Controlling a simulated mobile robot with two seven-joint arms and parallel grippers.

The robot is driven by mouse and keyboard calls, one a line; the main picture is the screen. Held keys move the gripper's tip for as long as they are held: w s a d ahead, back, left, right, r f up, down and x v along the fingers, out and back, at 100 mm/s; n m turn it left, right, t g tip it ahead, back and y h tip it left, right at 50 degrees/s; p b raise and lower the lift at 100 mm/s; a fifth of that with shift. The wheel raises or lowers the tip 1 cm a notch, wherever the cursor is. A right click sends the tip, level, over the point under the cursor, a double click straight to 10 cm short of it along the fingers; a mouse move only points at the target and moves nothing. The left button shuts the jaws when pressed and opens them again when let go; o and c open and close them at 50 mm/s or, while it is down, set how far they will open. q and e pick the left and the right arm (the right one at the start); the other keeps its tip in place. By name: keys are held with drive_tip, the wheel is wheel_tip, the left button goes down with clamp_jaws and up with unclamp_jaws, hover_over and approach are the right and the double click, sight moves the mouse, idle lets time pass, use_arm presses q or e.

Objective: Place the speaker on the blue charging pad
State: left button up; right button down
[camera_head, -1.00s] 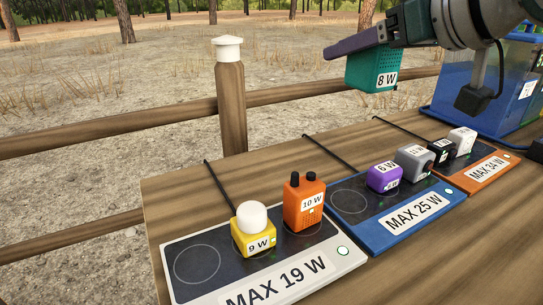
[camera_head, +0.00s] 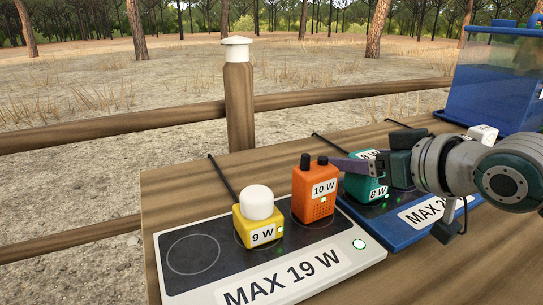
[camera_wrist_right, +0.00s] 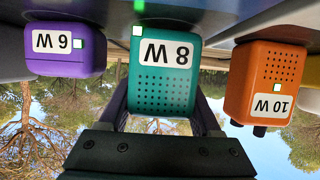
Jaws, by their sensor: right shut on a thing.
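The teal speaker (camera_head: 366,192), labelled 8 W, is at the left end of the blue charging pad (camera_head: 388,232), beside the orange 10 W radio. My right gripper (camera_head: 370,168) is shut on the speaker, with a purple finger showing at its left. The speaker looks upright, and its base is at or very near the pad; I cannot tell whether they touch. In the right wrist view the speaker (camera_wrist_right: 160,80) sits between the fingers, upside down in the picture, between the purple 6 W device (camera_wrist_right: 62,62) and the orange radio (camera_wrist_right: 262,75). My left gripper is not in view.
The white MAX 19 W pad (camera_head: 350,262) holds a yellow 9 W lamp (camera_head: 260,215) and the orange radio (camera_head: 313,190); its left circle is empty. My arm hides most of the right side. A blue bin (camera_head: 490,95) stands behind at the right.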

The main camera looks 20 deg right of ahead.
drive_tip(key=shift+f, duration=0.15)
drive_tip(key=shift+c, duration=1.8)
unclamp_jaws()
drive_tip(key=shift+r, duration=0.2)
drive_tip(key=shift+s+r+p, duration=0.2)
drive_tip(key=shift+s+p, duration=0.15)
drive_tip(key=shift+s, duration=0.05)
drive_tip(key=p+v, duration=0.3)
drive_tip(key=v, duration=0.7)
drive_tip(key=shift+s+d+f, duration=0.1)
drive_tip(key=shift+s+r, duration=0.2)
drive_tip(key=shift+s, duration=0.2)
